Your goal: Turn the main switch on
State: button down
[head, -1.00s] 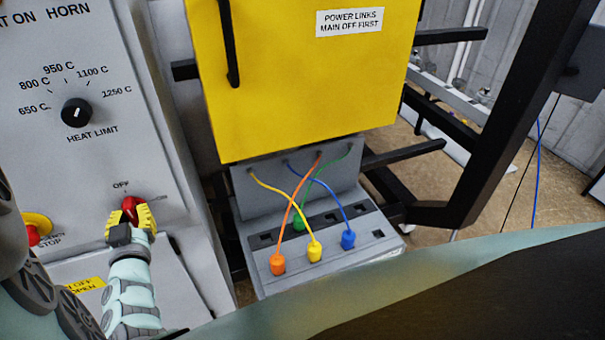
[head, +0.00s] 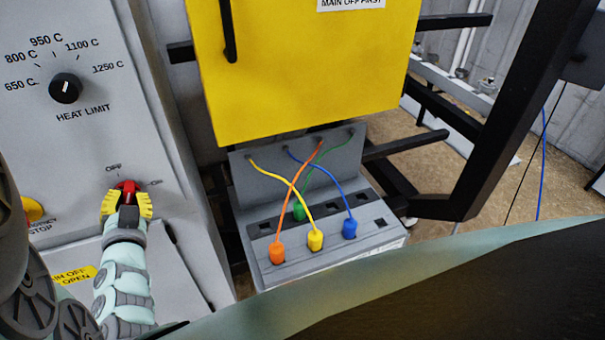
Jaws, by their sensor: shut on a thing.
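The main switch (head: 127,187) is a red knob on the grey panel at the lower left of the head view. The label OFF stands above it and ON to its upper right. My gripper (head: 126,204) has its yellow fingers on the left and right sides of the knob and is shut on it. The fingers and wrist hide the knob's lower part. I cannot tell exactly which mark the knob points at.
The heat limit dial (head: 66,88) is above on the same panel. A stop button (head: 31,209) is at the left. A yellow cover (head: 305,80) with a black handle hangs right of the panel, above a grey socket box (head: 330,258) with coloured plugs. Black frame bars stand further right.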

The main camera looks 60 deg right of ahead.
jog(key=m+b, duration=0.1)
jog(key=m, duration=0.1)
jog(key=m+b, duration=0.2)
jog(key=f+m+b, duration=0.1)
jog(key=m+b, duration=0.1)
jog(key=shift+s+d+m, duration=0.15)
jog(key=shift+d+m, duration=0.1)
jog(key=shift+m, duration=0.15)
jog(key=m+b, duration=0.2)
jog(key=m, duration=0.1)
jog(key=shift+a+m+b, duration=0.1)
jog(key=shift+m+b, duration=0.8)
jog(key=shift+m, duration=0.2)
jog(key=c, duration=0.9)
grip_release()
jog(key=shift+r, duration=0.1)
jog(key=shift+o, duration=0.2)
jog(key=shift+r, duration=0.15)
